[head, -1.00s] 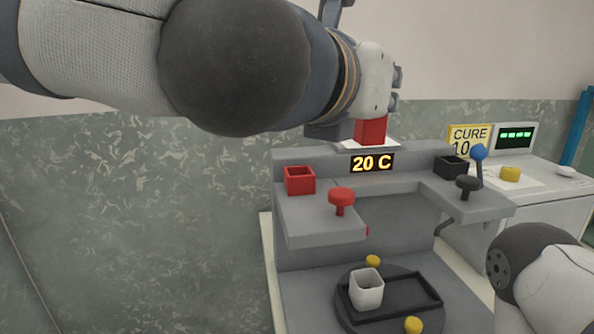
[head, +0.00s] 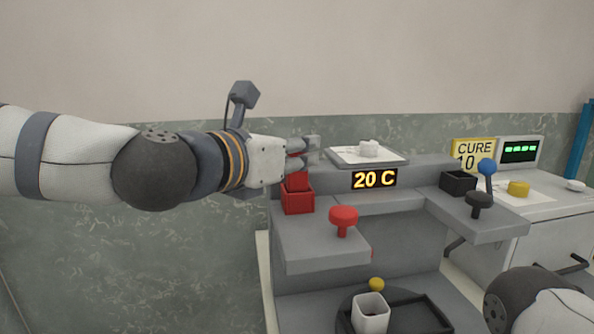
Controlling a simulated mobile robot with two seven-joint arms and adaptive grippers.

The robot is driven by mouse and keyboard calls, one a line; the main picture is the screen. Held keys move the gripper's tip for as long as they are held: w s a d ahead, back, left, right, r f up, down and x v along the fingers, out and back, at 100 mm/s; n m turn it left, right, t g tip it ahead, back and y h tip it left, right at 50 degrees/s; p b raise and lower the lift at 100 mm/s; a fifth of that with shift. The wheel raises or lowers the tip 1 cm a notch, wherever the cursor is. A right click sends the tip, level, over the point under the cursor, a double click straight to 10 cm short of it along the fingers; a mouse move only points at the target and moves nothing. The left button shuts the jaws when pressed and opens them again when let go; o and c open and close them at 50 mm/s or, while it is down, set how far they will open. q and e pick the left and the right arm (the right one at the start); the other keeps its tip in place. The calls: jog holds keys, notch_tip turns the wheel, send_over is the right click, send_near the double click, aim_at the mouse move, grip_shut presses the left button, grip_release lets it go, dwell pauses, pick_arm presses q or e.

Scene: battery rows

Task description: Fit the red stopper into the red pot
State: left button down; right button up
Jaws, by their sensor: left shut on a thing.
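The red pot (head: 299,203) is a small square box on the left shelf of the grey station. My left gripper (head: 303,155) is shut on the red stopper (head: 298,181), a red block directly over the pot. The stopper's lower end is at the pot's mouth; I cannot tell how far inside it is. The gripper and stopper hide part of the pot's opening. My right gripper is out of the picture; only part of my right arm shows at the lower right.
A red knob (head: 343,218) stands close to the right of the pot. A "20 C" display (head: 374,179) and a white plate (head: 345,154) are behind. A black pot (head: 458,182) and black knob (head: 479,203) are on the right shelf. A white cup (head: 370,314) stands below.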

aim_at(298, 181)
pick_arm(q)
jog(key=shift+f, duration=1.5)
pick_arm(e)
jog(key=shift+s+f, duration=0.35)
pick_arm(q)
jog(key=shift+f, duration=0.2)
jog(key=c, duration=1.4)
grip_release()
jog(key=shift+o, duration=0.2)
jog(key=shift+r, duration=0.1)
